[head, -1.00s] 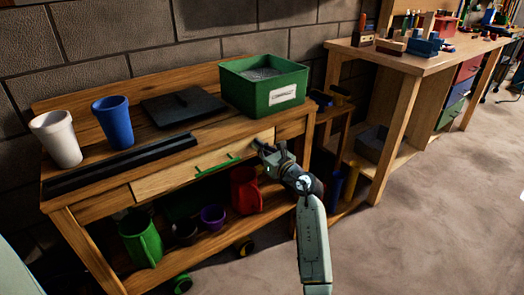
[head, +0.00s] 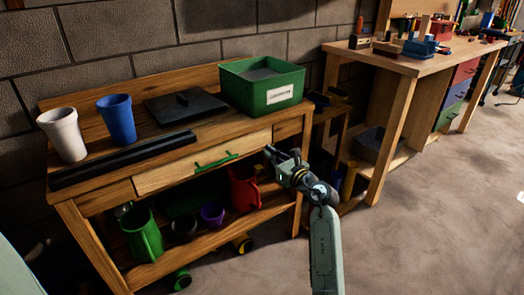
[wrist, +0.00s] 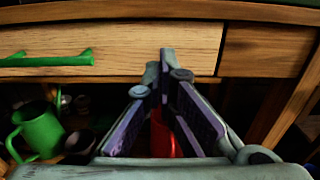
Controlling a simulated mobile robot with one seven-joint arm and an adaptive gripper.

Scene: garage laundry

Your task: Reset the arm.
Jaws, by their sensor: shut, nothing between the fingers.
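My arm reaches up from the bottom of the head view, bent at the wrist.
On the bench stand a white cup (head: 64,136), a blue cup (head: 117,122), a dark lid (head: 185,106) and a green box (head: 262,90). A green jug (head: 142,236) and red jug (head: 243,188) sit on the shelf below. Floor right of my arm (head: 420,220) is open.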

